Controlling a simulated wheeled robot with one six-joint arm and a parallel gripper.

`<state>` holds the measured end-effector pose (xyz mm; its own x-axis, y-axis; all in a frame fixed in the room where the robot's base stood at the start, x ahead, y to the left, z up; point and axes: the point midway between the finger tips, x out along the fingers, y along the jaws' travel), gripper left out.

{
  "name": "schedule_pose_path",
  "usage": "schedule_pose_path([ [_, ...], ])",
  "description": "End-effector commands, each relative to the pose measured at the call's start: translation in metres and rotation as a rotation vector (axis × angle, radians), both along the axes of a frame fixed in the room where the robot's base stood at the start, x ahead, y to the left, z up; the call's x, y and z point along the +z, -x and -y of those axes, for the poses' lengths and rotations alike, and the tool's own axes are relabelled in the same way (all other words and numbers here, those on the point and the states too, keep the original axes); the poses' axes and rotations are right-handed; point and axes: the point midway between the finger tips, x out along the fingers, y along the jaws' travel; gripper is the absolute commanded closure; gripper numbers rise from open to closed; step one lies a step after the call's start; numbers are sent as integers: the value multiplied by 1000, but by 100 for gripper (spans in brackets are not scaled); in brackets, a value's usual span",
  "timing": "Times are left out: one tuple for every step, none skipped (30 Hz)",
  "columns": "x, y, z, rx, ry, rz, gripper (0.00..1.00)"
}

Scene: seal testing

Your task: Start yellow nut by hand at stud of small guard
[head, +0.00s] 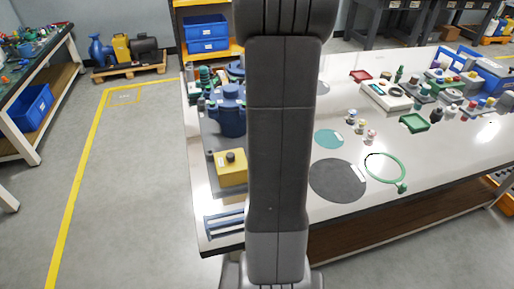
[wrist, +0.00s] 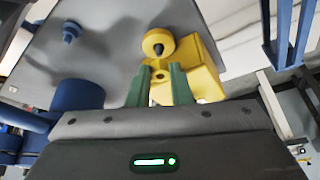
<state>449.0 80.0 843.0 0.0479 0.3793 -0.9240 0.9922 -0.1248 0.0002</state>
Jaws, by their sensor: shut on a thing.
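In the wrist view my gripper (wrist: 161,72) has its two green fingers closed on a small yellow piece (wrist: 160,91), which seems to be the yellow nut; its outline merges with the yellow behind it. Just beyond the fingertips is a yellow block (wrist: 205,68), apparently the small guard, with a round yellow knob-like part (wrist: 158,42) with a dark centre. The block also shows in the head view (head: 231,175), with a dark round top, on a grey plate at the bench's left end. I cannot tell whether the nut touches a stud. My arm hides the gripper in the head view.
A blue pump-like body (head: 229,115) stands behind the yellow block. A blue rail frame (head: 223,222) lies at the near left corner. Right of my arm are a dark round mat (head: 337,181), a green ring (head: 384,155) and a green tray (head: 414,123).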

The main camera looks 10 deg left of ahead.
Motion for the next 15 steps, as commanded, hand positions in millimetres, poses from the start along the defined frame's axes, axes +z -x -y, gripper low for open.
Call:
schedule_pose_path([
  [-12, 0, 0, 0, 1, -2, 100],
  [-16, 0, 0, -1, 0, -3, 100],
  [-15, -1, 0, 20, 0, -1, 100],
  [-12, -2, 0, 61, 1, -2, 100],
  [-11, -2, 0, 101, 0, -1, 100],
  [-11, -3, 0, 153, 0, -1, 100],
  [-11, -3, 0, 193, 1, -3, 100],
  [-11, -4, 0, 231, 0, -2, 100],
  [-10, -4, 0, 285, 0, -2, 100],
  [-10, -5, 0, 327, 0, -2, 100],
  [-10, -5, 0, 368, 0, -3, 100],
  [-18, -7, -1, 442, 0, 1, 100],
  [-19, -7, -1, 494, -1, 1, 100],
  [-18, -8, -2, 546, 0, 2, 100],
  [-18, -9, -2, 612, -1, 1, 100],
])
